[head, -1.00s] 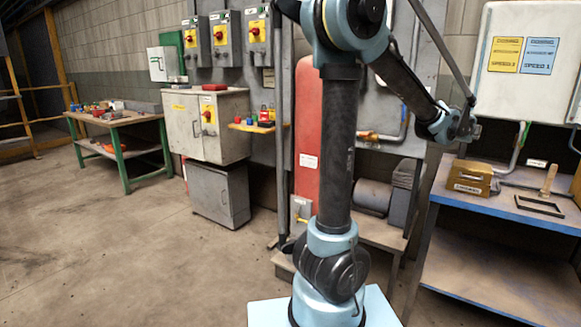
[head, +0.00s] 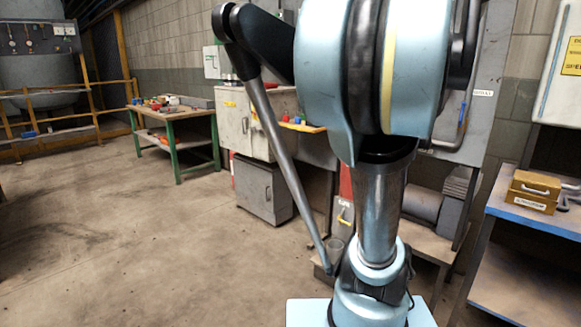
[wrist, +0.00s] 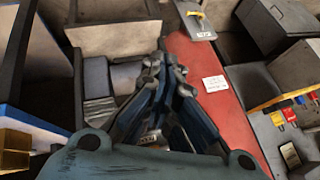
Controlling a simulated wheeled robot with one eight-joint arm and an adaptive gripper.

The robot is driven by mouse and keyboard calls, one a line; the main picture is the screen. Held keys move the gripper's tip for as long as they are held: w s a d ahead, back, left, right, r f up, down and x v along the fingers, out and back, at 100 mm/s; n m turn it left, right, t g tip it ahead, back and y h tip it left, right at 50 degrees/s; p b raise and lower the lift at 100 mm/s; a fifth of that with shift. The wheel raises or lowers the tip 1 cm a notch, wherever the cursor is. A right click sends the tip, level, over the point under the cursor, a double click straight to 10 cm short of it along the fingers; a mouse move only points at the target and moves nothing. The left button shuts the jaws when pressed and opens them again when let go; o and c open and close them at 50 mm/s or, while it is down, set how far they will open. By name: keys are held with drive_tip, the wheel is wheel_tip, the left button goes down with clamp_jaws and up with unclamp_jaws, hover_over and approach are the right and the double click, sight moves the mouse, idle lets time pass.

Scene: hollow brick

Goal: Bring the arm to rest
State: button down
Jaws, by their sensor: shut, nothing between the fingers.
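My arm stands upright in the middle of the head view, its upper links close to the camera. My gripper (wrist: 168,72) shows in the wrist view, with its dark fingers together and nothing held between them. It hangs in front of a red panel (wrist: 215,82) with a white label. My gripper is not visible in the head view.
A green-legged workbench (head: 172,118) with small items stands at the left, beside a grey cabinet (head: 262,187). A blue-edged table (head: 535,222) with a yellow box (head: 533,188) is at the right. The floor at front left is clear.

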drive_tip(key=s+a+f+n+g+y, duration=0.1)
drive_tip(key=s+a+f+n+g, duration=0.1)
drive_tip(key=s+a+f+n, duration=0.3)
drive_tip(key=s+a+f+n+g, duration=0.2)
drive_tip(key=s+a+f+n, duration=0.3)
drive_tip(key=s+a, duration=0.4)
drive_tip(key=s+f, duration=0.1)
drive_tip(key=s, duration=0.3)
drive_tip(key=shift+s+a+f+n+g+y, duration=0.15)
drive_tip(key=shift+a+f+n+g+y, duration=0.05)
drive_tip(key=shift+n+g+y, duration=0.2)
